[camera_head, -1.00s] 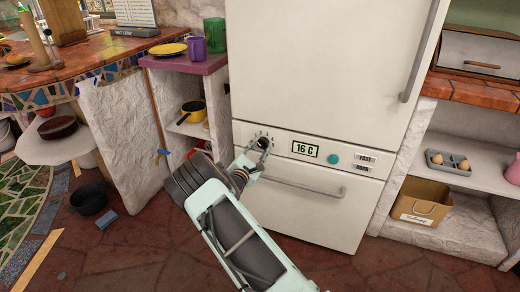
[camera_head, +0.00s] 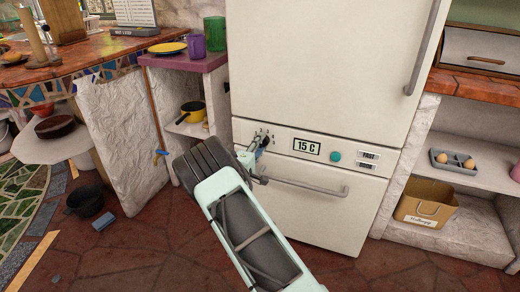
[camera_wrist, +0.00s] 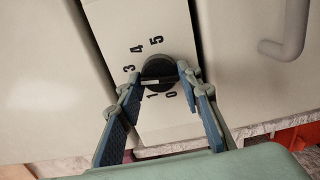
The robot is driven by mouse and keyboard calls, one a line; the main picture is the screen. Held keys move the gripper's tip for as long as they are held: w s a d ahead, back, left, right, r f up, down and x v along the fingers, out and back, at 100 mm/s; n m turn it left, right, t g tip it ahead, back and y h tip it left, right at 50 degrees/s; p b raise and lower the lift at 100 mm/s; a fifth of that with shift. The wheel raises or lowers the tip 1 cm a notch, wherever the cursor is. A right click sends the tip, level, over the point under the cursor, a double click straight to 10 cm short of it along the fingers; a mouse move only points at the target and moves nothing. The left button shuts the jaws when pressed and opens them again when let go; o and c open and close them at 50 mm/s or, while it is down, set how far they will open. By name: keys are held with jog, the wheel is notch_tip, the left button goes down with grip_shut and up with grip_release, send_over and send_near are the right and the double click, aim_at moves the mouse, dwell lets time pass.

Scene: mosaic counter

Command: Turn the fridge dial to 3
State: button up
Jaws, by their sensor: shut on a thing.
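The black fridge dial (camera_wrist: 158,68) is in the wrist view, on a pale panel with digits 0 to 5 around it; the 2 is hidden by a finger. A light bar crosses the dial's lower part; which digit it marks is unclear. My gripper (camera_wrist: 160,80) is shut on the dial, one finger on each side. In the head view my gripper (camera_head: 253,154) reaches the left of the fridge's (camera_head: 325,65) control strip and mostly hides the dial. The fridge display (camera_head: 307,147) reads 15 C.
A teal button (camera_head: 335,156) and two small labelled buttons are right of the display. A drawer handle (camera_head: 305,186) runs just below the strip, close to my gripper. A shelf with a yellow pan (camera_head: 192,112) stands left; an egg tray (camera_head: 453,160) is right.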

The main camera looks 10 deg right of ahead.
jog(key=shift+m+b, duration=0.6)
jog(key=shift+m, duration=0.4)
jog(key=o, duration=1.1)
jog(key=shift+o, duration=0.2)
jog(key=v, duration=1.2)
